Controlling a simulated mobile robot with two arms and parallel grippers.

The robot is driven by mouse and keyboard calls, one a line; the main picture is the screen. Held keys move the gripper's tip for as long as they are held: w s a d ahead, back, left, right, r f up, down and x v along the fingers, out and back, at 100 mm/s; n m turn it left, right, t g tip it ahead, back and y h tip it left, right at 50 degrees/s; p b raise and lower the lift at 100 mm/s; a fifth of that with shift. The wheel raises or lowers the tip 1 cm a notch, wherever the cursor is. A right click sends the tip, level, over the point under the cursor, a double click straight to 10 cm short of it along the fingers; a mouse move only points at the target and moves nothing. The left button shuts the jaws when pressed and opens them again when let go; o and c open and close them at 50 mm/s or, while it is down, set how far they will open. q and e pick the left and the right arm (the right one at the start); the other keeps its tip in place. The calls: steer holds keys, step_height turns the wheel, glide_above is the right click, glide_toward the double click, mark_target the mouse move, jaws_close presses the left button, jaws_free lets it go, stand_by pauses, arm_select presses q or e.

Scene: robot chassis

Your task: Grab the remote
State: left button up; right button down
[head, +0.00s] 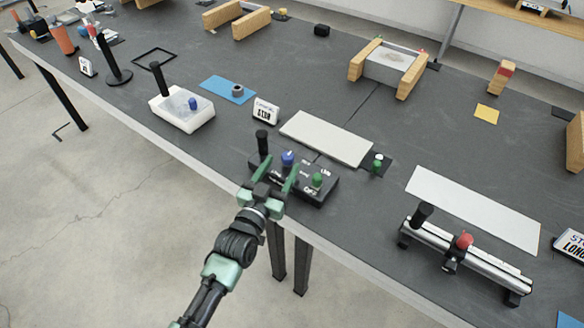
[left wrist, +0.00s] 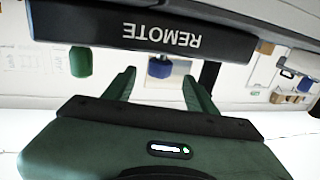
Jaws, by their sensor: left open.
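The remote (head: 316,195) is a black box near the front edge of the dark table. It carries a black upright stick, a blue knob (head: 287,158) and a green knob (head: 316,180). My left gripper (head: 276,174) is open at the front side of the remote, with its green fingers pointing towards it. In the left wrist view, the remote (left wrist: 160,33) appears upside down with its "REMOTE" label. There the blue knob (left wrist: 160,68) shows between the open fingers (left wrist: 159,82), and the green knob (left wrist: 80,62) lies to the left. My right gripper is not in view.
A pale flat board (head: 326,138) lies just behind the remote. A white box with a stick (head: 182,112) stands to the left. A metal rail with a red knob (head: 468,262) stands to the right, in front of a white strip (head: 473,209).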

mark_target(285, 161)
arm_select(q)
steer(key=x, duration=0.3)
steer(key=shift+s+r+p, duration=0.1)
steer(key=shift+r+p, duration=0.15)
steer(key=shift+p, duration=0.05)
steer(key=shift+x, duration=1.15)
steer(key=shift+f, duration=0.15)
steer(key=c, duration=0.9)
jaws_close()
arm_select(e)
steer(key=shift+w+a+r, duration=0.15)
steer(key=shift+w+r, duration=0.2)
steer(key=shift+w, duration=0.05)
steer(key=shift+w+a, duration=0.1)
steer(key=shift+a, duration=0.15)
